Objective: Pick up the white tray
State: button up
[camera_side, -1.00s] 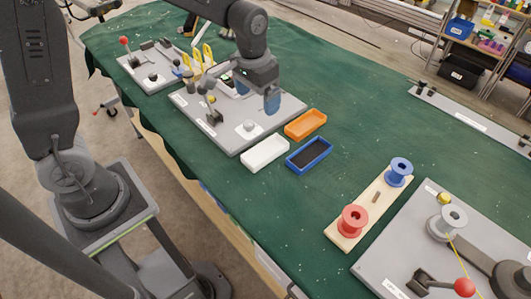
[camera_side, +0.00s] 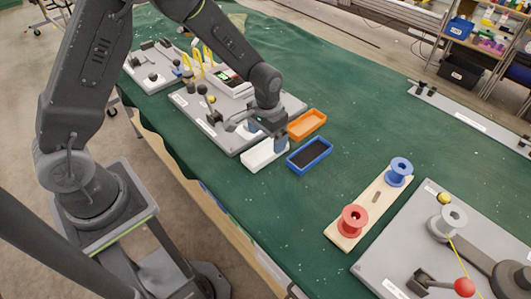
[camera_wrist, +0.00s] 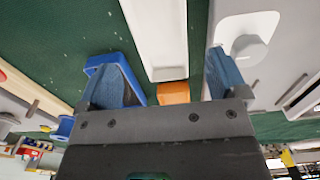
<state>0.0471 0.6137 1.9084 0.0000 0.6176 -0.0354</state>
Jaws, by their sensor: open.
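The white tray (camera_side: 262,154) lies on the green cloth in the side view, partly hidden behind my gripper. My gripper (camera_side: 272,143) is over the tray's far right end, pointing down. In the wrist view the tray (camera_wrist: 160,45) runs up the middle, between the two blue fingers of my gripper (camera_wrist: 168,78). The fingers are apart and nothing is held. I cannot tell how high the fingertips are above the tray.
The blue tray (camera_side: 310,154) with a dark inside lies close to the right. The orange tray (camera_side: 307,124) is just beyond. A grey board (camera_side: 208,125) with fixtures borders the white tray. A wooden base (camera_side: 370,208) carries a red spool (camera_side: 352,221) and a blue spool (camera_side: 399,172).

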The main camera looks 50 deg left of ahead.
aim_at(266, 154)
jog(key=f, duration=0.4)
jog(key=shift+s+a+f, duration=0.1)
jog(key=shift+s+f, duration=0.1)
jog(key=shift+f, duration=0.2)
jog(key=c, duration=1)
